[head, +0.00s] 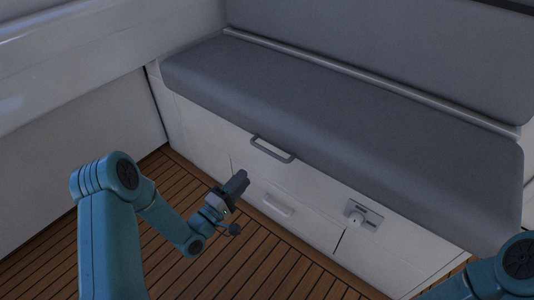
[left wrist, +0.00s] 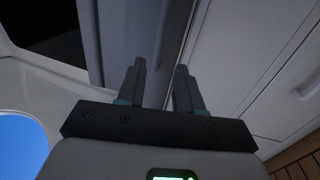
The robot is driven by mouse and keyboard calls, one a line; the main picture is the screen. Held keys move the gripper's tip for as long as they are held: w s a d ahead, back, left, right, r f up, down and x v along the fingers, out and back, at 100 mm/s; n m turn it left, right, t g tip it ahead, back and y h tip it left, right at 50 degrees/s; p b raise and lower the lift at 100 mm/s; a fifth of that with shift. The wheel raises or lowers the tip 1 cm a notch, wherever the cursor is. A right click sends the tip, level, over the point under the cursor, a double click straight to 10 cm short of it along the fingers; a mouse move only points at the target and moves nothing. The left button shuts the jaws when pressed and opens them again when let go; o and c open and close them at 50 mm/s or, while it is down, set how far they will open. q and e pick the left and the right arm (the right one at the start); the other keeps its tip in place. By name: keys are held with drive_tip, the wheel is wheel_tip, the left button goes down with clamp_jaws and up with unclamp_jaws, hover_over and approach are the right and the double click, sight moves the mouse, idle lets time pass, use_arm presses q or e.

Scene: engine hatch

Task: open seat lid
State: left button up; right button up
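The seat lid is the grey cushioned bench top (head: 330,110), lying flat and closed. A grey bar handle (head: 272,149) is on the bench's white front, just under the cushion edge. My left gripper (head: 240,180) is in front of the bench, below and left of the handle and apart from it. In the left wrist view its two fingers (left wrist: 160,82) stand apart with nothing between them. The cushion's edge and white front panel (left wrist: 245,60) show beyond them. My right arm only shows at the lower right corner; its gripper is out of the picture.
A white drawer handle (head: 277,205) sits low on the bench front. A white wall (head: 80,150) closes the left side. The slatted wooden floor (head: 255,268) before the bench is clear.

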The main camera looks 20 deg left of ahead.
sight(268, 150)
use_arm(q)
drive_tip(key=b+x, duration=0.2)
drive_tip(key=x, duration=1.1)
clamp_jaws()
